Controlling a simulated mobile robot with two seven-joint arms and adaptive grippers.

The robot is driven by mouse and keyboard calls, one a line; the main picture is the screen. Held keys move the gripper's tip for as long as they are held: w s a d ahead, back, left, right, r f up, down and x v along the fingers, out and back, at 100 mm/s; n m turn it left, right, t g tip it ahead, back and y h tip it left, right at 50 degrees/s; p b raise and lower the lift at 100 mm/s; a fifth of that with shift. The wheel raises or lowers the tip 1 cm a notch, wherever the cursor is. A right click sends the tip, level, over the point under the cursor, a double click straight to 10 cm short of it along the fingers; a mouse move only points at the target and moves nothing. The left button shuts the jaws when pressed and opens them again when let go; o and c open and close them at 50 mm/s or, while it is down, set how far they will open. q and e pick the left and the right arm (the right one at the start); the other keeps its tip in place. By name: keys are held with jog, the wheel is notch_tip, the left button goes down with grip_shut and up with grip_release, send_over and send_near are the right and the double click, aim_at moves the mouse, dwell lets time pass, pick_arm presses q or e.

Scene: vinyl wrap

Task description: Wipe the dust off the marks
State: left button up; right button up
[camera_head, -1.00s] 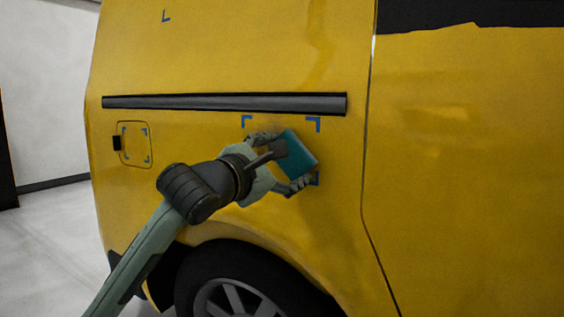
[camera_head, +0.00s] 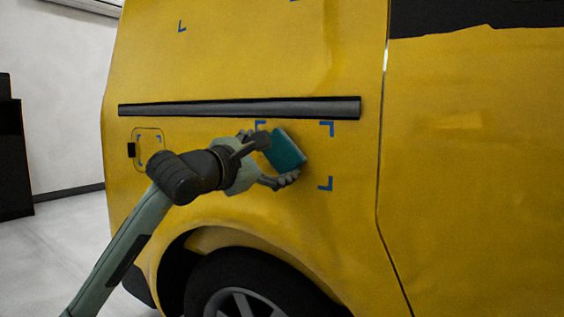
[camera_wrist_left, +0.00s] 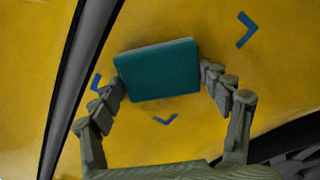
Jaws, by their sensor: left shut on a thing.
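My left gripper (camera_head: 271,159) is shut on a teal block-shaped wiping pad (camera_head: 286,150) in front of the yellow van side. The pad and the gripper (camera_wrist_left: 162,82) also show in the left wrist view, with a finger on each short side of the pad (camera_wrist_left: 157,70). Blue corner marks frame this patch: upper left (camera_head: 260,125), upper right (camera_head: 327,129) and lower right (camera_head: 326,184). The lower left of the patch is hidden behind my gripper. Faint darker smudging shows on the yellow around the marks. I cannot tell whether the pad touches the panel. My right gripper is not in view.
A dark rail (camera_head: 240,107) runs along the van just above the marks. The wheel (camera_head: 245,290) and its arch lie below. A fuel flap (camera_head: 149,149) with small blue marks is at left. A dark cabinet (camera_head: 14,160) stands far left.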

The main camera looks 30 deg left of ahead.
aim_at(291, 148)
pick_arm(q)
jog(key=shift+w+a+b, duration=0.15)
jog(key=shift+a+b, duration=0.35)
jog(key=shift+a, duration=1)
jog(key=shift+w+a+f+b, duration=0.15)
jog(key=shift+a+b, duration=0.35)
jog(key=shift+a, duration=0.4)
jog(key=shift+d+r+p, duration=0.55)
jog(key=shift+d+r, duration=0.4)
jog(key=shift+d, duration=0.15)
jog(key=shift+s+d+p, duration=0.2)
jog(key=shift+d, duration=1.25)
jog(key=shift+s+d+p, duration=0.15)
jog(key=shift+s+d, duration=0.05)
jog(key=shift+d, duration=2.25)
jog(key=shift+s, duration=0.15)
